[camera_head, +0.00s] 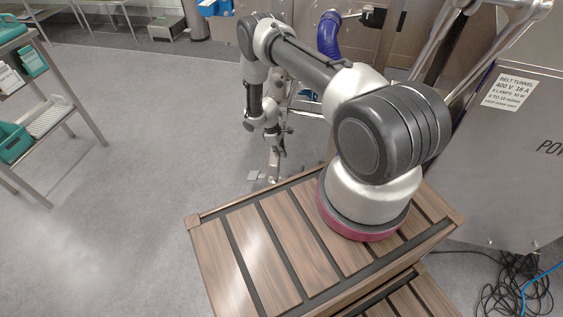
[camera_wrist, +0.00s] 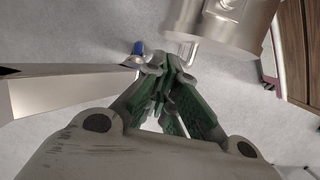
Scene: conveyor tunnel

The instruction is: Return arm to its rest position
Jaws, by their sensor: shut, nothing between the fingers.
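My arm rises from its mount at the right of the head view, bends over to the left, and its end hangs down. My gripper (camera_head: 274,168) points down beyond the far left edge of my slatted wooden top. In the wrist view my gripper's green-padded fingers (camera_wrist: 170,66) are closed together with nothing between them. It holds no object. The fingertips are small in the head view, and their distance from the metal parts behind them is hard to tell.
A blue hose (camera_head: 328,34) is behind the arm. Cables (camera_head: 515,290) lie at the lower right. A shelf rack (camera_head: 55,110) stands left. In the wrist view a metal beam (camera_wrist: 70,90) and metal cylinder (camera_wrist: 222,22) flank the fingers.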

